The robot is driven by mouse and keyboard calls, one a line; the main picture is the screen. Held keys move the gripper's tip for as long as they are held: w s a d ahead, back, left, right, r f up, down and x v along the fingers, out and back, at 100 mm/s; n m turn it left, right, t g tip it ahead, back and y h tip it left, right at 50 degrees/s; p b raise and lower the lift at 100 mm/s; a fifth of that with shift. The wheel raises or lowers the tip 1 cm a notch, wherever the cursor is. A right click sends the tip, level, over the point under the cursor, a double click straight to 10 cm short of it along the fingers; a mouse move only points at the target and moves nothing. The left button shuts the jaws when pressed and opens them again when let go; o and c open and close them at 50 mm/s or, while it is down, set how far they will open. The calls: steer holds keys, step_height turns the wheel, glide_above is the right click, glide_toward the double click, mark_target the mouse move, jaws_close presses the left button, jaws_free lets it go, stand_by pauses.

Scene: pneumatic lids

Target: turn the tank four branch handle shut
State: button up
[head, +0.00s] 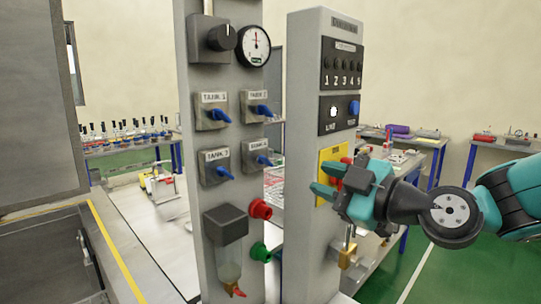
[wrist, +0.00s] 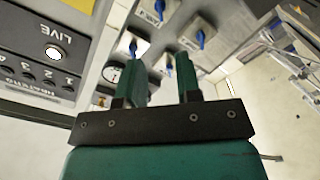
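The tank four branch handle (head: 265,160) is the small blue lever at the lower right of the four on the grey column panel (head: 235,190). Its label is only partly legible. The lever points right and slightly down from its block. My gripper (head: 320,180) is to the right of it, in front of the second column, apart from the handle. Its two teal fingers are spread with nothing between them. In the wrist view, my gripper (wrist: 160,62) shows the same gap, with several blue levers beyond the fingertips; I cannot tell which is tank four's.
Other blue levers, tank one (head: 220,114) and tank three (head: 224,172), sit close by. A red knob (head: 260,209) and green knob (head: 259,250) stick out below. The numbered column (head: 308,240) with its yellow plate (head: 328,157) stands behind my gripper. A gauge (head: 254,46) is above.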

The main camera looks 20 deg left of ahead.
mark_target(269, 163)
steer(key=shift+p+x, duration=3.35)
steer(key=shift+x, duration=3.6)
steer(key=shift+c, duration=0.5)
jaws_close()
